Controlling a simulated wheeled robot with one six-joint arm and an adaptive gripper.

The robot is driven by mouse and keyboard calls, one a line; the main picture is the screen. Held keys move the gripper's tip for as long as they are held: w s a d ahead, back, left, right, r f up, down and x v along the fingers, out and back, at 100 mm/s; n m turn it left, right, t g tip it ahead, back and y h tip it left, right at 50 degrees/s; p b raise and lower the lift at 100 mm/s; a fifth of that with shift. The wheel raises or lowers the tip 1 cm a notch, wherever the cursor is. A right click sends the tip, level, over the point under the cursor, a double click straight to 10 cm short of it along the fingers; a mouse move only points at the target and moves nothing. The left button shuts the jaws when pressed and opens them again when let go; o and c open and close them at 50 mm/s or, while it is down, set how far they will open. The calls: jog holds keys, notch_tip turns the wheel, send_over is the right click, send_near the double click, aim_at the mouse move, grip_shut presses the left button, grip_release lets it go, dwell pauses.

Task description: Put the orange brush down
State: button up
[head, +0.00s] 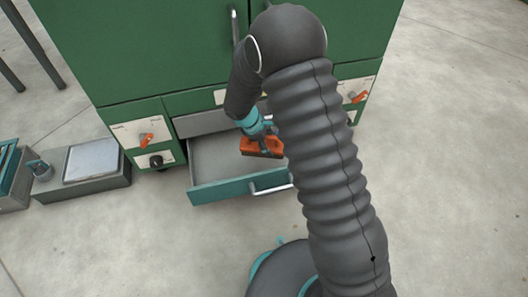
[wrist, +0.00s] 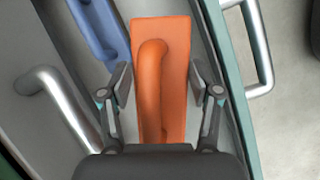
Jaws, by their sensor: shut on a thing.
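The orange brush (head: 261,147) hangs below my gripper (head: 262,131), over the open drawer (head: 235,189) in the head view. In the wrist view the brush (wrist: 176,40) is a long orange block with a raised rounded handle. The two dark fingers of my gripper (wrist: 160,85) stand on either side of it, shut on it. Its near end is hidden behind the gripper body. I cannot tell whether its underside touches the drawer floor.
A blue object (wrist: 98,30) lies left of the brush in the wrist view. The drawer's silver handle (wrist: 258,45) is on the right. The green cabinet (head: 150,50) stands behind the drawer. A low grey box (head: 92,165) stands to the left. My arm hides the drawer's right part.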

notch_tip(320, 180, down, 9)
jog(key=shift+r+b, duration=0.15)
jog(key=shift+b, duration=0.6)
jog(key=o, duration=1.2)
jog(key=shift+s, duration=0.1)
